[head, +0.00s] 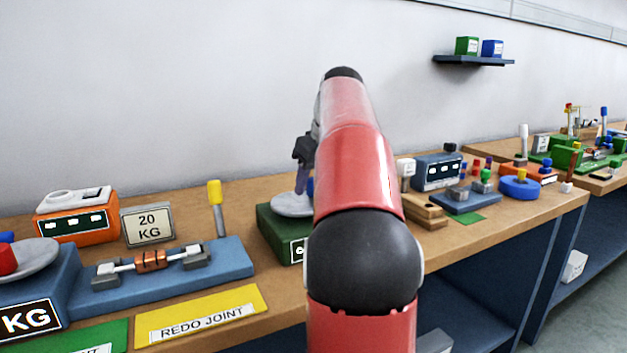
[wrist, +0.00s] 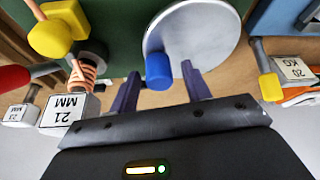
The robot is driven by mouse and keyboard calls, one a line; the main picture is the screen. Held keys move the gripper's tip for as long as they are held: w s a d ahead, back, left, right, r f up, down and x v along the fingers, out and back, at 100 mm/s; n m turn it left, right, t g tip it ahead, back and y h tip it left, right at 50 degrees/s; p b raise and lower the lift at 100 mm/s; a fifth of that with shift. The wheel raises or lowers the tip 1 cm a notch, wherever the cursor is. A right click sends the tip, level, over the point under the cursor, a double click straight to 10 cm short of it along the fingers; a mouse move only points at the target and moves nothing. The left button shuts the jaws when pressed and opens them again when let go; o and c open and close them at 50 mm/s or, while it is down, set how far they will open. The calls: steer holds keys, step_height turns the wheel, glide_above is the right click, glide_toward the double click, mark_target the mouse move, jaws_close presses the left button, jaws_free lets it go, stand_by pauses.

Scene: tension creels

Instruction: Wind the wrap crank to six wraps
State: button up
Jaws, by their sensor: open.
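A silver disc (wrist: 205,30) with an upright blue knob (wrist: 158,70) near its rim is on a green box (wrist: 110,20); I take it for the wrap crank, though no label confirms this. My gripper (wrist: 160,76) is open and empty, its two purple fingertips on either side of the blue knob in the picture, with gaps; depth is unclear. In the head view my gripper (head: 302,180) is over the disc (head: 291,207) on the green box (head: 277,232). The box's front label is partly hidden by my arm.
A 20 KG sign (head: 148,225) and a blue base with a coil and yellow-topped lever (head: 215,195) stand left of the green box. A 21 MM block (wrist: 68,113) is near the coil in the wrist view. More fixtures, including a blue disc (head: 520,187), stand right.

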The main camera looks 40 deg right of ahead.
steer(key=shift+c, duration=0.5)
steer(key=c, duration=0.9)
steer(key=shift+s+m+h, duration=0.25)
steer(key=shift+m, duration=0.4)
steer(key=shift+s+m+h, duration=0.2)
steer(key=shift+m+h, duration=0.05)
steer(key=shift+m, duration=0.4)
steer(key=o, duration=1)
steer(key=v, duration=0.7)
steer(key=shift+r, duration=0.4)
steer(key=shift+s+a, duration=0.1)
